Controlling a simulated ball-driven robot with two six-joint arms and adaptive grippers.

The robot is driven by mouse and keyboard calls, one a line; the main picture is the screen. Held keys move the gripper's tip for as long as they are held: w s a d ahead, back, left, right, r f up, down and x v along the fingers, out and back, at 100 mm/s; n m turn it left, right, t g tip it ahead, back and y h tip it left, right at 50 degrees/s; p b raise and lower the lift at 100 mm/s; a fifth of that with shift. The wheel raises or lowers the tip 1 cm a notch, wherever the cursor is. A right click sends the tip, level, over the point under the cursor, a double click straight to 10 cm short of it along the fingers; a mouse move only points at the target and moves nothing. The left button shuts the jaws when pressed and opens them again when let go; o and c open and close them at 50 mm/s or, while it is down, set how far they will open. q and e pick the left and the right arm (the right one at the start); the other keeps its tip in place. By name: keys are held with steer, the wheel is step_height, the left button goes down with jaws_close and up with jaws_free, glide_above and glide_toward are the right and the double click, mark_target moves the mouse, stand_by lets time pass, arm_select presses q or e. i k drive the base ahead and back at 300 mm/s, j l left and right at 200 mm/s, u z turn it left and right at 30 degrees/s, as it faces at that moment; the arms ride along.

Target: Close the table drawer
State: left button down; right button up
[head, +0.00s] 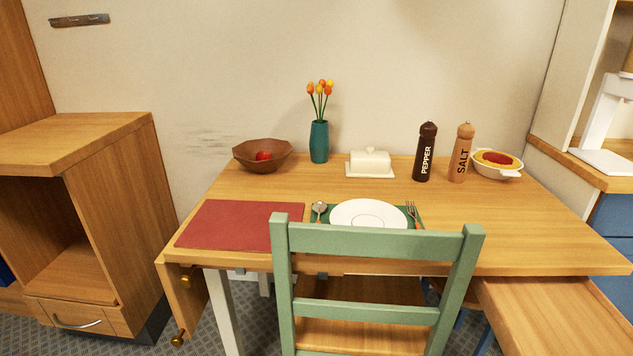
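The wooden table (510,222) stands in the middle of the head view. Under its left end is a wooden panel (196,303) with two brass knobs, one high (185,282) and one low (177,341). It looks like a drawer front, but I cannot tell for sure, nor how far it stands out. At the lower right a flat wooden surface (560,315) lies below the tabletop; I cannot tell whether it is a drawer or a seat. Neither of my grippers is in view.
A green chair (378,243) stands at the table's front and hides its front edge. The tabletop holds a red mat (240,226), plate (368,213), brown bowl (262,153), vase (319,142), butter dish (370,162) and two mills. A wooden cabinet (95,220) stands left.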

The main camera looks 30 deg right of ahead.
mark_target(534, 315)
steer(key=z, duration=2.75)
